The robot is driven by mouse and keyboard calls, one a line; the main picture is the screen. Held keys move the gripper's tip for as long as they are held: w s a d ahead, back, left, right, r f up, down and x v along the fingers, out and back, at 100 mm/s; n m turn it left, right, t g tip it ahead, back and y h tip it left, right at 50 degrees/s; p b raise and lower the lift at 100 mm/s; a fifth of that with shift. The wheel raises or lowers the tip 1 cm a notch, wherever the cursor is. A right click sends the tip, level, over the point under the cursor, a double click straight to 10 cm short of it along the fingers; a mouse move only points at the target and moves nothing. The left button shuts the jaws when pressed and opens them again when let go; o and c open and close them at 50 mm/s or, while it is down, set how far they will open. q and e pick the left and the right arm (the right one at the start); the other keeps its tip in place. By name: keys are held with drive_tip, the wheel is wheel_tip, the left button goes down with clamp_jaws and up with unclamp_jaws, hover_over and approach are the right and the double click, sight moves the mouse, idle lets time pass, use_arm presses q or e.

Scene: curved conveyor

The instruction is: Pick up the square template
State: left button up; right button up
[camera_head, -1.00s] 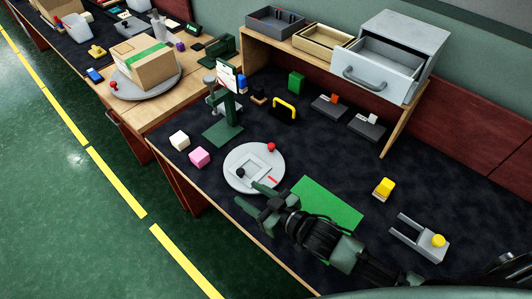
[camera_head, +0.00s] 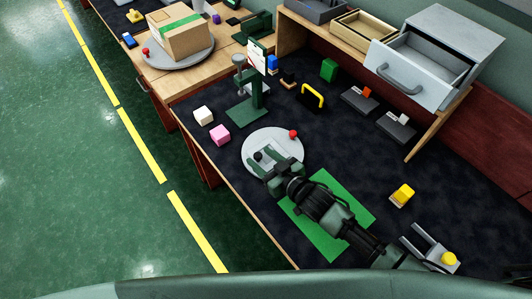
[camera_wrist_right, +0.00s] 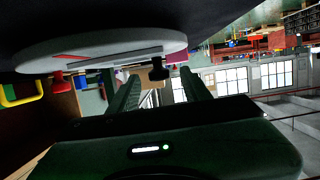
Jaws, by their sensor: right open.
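The square template is a pale flat square with a black knob (camera_head: 258,156), lying on a round white plate (camera_head: 262,138). My right gripper (camera_head: 270,166) is low over the near side of the plate and hides much of the template. In the right wrist view the template (camera_wrist_right: 120,61) shows edge-on along the plate. Its black knob (camera_wrist_right: 158,70) appears between the two spread fingers of my right gripper (camera_wrist_right: 161,84). The fingers are open and hold nothing; I cannot tell whether they touch the knob. My left gripper is not in view.
A red knob (camera_head: 293,134) stands on the plate's far side. A green mat (camera_head: 322,245) lies under my right arm.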

drive_tip(key=shift+c, duration=0.3)
clamp_jaws()
drive_tip(key=shift+r, duration=0.1)
